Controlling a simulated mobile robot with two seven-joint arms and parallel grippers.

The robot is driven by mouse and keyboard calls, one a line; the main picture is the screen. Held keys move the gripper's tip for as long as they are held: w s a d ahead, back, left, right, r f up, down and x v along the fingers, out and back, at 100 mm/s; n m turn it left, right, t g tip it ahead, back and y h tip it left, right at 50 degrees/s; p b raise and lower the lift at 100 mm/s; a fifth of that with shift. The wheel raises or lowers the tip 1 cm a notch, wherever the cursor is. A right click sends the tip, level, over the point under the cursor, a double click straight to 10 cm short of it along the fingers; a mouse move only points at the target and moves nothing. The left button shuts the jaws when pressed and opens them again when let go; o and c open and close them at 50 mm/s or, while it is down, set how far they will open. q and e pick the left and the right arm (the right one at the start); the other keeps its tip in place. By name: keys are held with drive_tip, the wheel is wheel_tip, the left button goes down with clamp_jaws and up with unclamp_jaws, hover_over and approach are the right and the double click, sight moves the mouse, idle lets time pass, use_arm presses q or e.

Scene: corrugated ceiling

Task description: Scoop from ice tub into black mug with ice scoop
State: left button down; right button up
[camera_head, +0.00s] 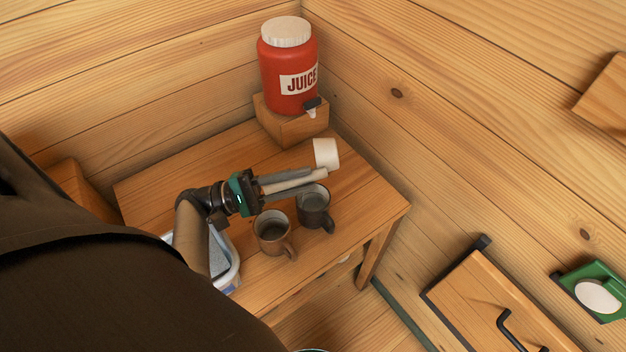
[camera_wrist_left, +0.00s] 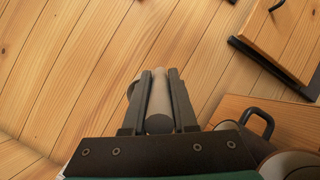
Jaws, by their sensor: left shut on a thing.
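The ice scoop has a white head (camera_head: 326,154) and a pale round handle. My left gripper (camera_head: 294,181) is shut on the handle, which also shows between the fingers in the left wrist view (camera_wrist_left: 159,103). The scoop head is above and slightly right of the black mug (camera_head: 315,210), apart from it. I cannot tell whether the head holds ice. The black mug stands upright on the table; the gripper partly covers it. The ice tub (camera_head: 230,278), white-rimmed, is at the table's left front, largely hidden behind my arm. My right gripper is not in view.
A brown mug (camera_head: 273,236) stands close left of the black mug. A red juice dispenser (camera_head: 287,72) stands on a wooden block (camera_head: 291,128) at the back. Wooden walls close off the back and right. The table (camera_head: 375,205) is clear near its right corner.

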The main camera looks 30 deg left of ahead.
sight(295, 179)
use_arm(q)
drive_tip(key=shift+s+a+r+t+h, duration=0.15)
drive_tip(key=shift+r+t+h, duration=0.45)
drive_tip(key=shift+r, duration=0.55)
drive_tip(key=shift+r, duration=0.1)
drive_tip(key=shift+r+h, duration=0.3)
drive_tip(key=shift+r, duration=0.05)
drive_tip(key=shift+r, duration=0.35)
drive_tip(key=shift+a+r+t+h+p, duration=0.1)
drive_tip(key=shift+r+t+h+p, duration=0.3)
drive_tip(key=shift+r, duration=0.3)
drive_tip(key=shift+s+r, duration=0.1)
drive_tip(key=shift+r, duration=0.45)
drive_tip(key=shift+f, duration=0.1)
wheel_tip(295, 179, down, 11)
drive_tip(key=d+g+y+b, duration=0.1)
drive_tip(key=g+y+b, duration=0.1)
drive_tip(key=g+y, duration=0.1)
drive_tip(key=shift+w+g+y, duration=0.3)
drive_tip(key=shift+w+y, duration=0.15)
drive_tip(key=shift+y, duration=0.25)
